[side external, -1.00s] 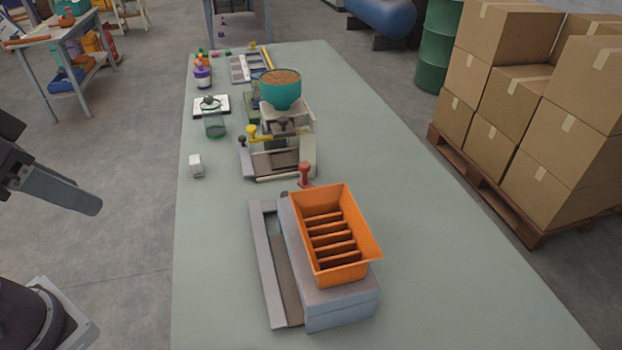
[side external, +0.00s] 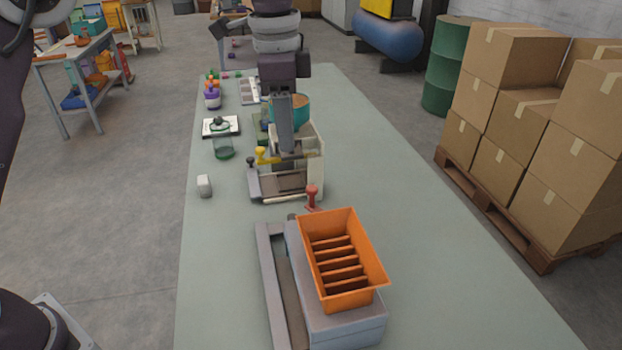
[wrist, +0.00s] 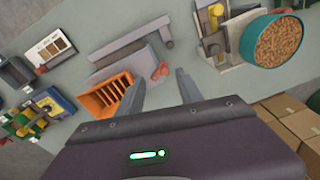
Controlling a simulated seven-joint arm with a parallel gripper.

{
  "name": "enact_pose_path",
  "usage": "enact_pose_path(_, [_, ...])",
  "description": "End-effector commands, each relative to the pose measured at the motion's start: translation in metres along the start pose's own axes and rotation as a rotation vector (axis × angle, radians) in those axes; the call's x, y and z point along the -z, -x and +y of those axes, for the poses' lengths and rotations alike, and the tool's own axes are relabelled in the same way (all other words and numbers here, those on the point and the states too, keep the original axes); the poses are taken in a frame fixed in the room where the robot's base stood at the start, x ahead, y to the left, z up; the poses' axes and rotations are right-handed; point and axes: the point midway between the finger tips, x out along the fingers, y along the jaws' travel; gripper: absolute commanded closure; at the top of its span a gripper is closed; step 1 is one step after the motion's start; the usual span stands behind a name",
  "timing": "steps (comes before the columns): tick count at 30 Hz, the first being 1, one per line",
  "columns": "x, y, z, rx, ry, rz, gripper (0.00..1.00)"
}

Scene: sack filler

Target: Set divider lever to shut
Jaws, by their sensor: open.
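My gripper (side external: 288,150) hangs pointing down over the small pale filler (side external: 315,160) with the teal bowl (side external: 293,108). Its fingers stand apart and empty in the wrist view (wrist: 160,78). In the side view the filler carries a yellow-knobbed lever (side external: 264,156) and a smaller dark knob (side external: 251,161); my fingers hide part of it. A red-knobbed lever (side external: 312,193) stands upright beside the orange ribbed hopper (side external: 346,229). In the wrist view the red knob (wrist: 160,71) appears between the fingertips, apparently untouched. I cannot tell which lever is the divider's.
The orange hopper sits on a grey base (side external: 350,325) with a channel along its left. The table's right side (side external: 420,230) is clear.

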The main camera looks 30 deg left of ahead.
Motion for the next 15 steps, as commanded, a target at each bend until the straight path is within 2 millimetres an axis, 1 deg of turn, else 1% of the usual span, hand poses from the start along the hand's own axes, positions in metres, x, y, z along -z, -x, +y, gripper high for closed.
enact_pose_path(1, [0.015, -0.019, -0.005, -0.019, -0.057, -0.019, 0.57])
enact_pose_path(3, [0.028, -0.038, -0.008, -0.037, -0.123, -0.037, 0.57])
enact_pose_path(5, [0.035, -0.048, -0.009, -0.048, -0.158, -0.046, 0.57])
enact_pose_path(8, [0.038, -0.06, -0.009, -0.054, -0.18, -0.051, 0.57])
enact_pose_path(15, [0.035, -0.105, -0.007, -0.054, -0.178, -0.051, 0.57])
